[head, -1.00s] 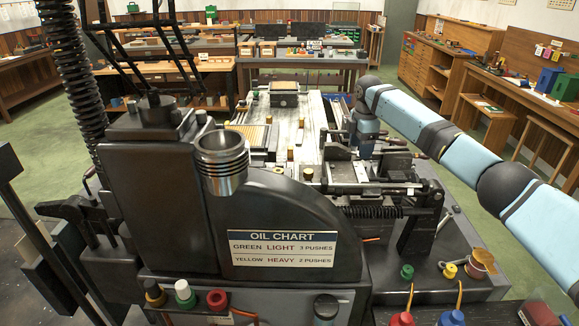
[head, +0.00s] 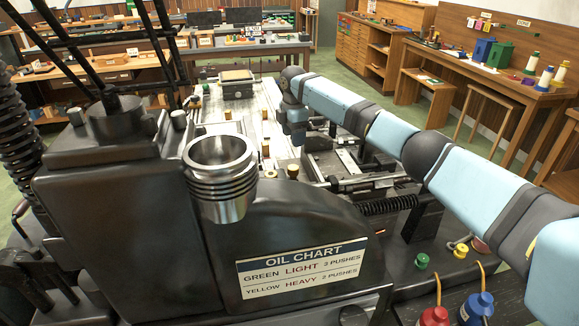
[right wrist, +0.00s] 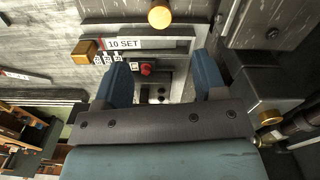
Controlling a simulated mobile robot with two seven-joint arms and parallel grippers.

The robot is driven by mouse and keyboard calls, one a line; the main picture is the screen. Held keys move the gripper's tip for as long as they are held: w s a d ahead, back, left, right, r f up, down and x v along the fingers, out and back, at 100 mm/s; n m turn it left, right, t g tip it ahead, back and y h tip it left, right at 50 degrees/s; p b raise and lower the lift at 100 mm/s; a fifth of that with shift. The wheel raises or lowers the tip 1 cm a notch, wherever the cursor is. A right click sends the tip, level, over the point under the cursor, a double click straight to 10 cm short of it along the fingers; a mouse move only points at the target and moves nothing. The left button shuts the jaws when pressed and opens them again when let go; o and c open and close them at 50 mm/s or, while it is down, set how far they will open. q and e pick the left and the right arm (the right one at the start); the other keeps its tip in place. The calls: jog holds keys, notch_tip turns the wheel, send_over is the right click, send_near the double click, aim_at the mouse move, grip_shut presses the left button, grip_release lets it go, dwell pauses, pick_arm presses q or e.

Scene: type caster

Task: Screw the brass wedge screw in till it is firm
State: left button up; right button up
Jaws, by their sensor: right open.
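Several brass pieces show on the caster, and I cannot tell which one is the wedge screw. In the right wrist view a round brass head (right wrist: 160,14) lies beyond my fingertips, near the top edge. Another brass knob (right wrist: 270,117) is right of my right gripper (right wrist: 163,72). A square brass piece (right wrist: 86,50) sits left of the "10 SET" label (right wrist: 124,43). My right gripper is open, with nothing between its blue fingers. In the head view my right gripper (head: 296,135) is low over the machine bed, fingertips not clear. A brass knob (head: 293,171) stands just in front of it.
The metal pot (head: 221,175) and the dark housing with the oil chart (head: 302,268) fill the near left. Oil bottles (head: 477,308) stand at the lower right. Workbenches (head: 250,50) stand behind.

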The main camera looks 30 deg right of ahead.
aim_at(293, 167)
notch_tip(293, 167, down, 12)
jog(key=shift+p, duration=0.3)
jog(key=c, duration=0.9)
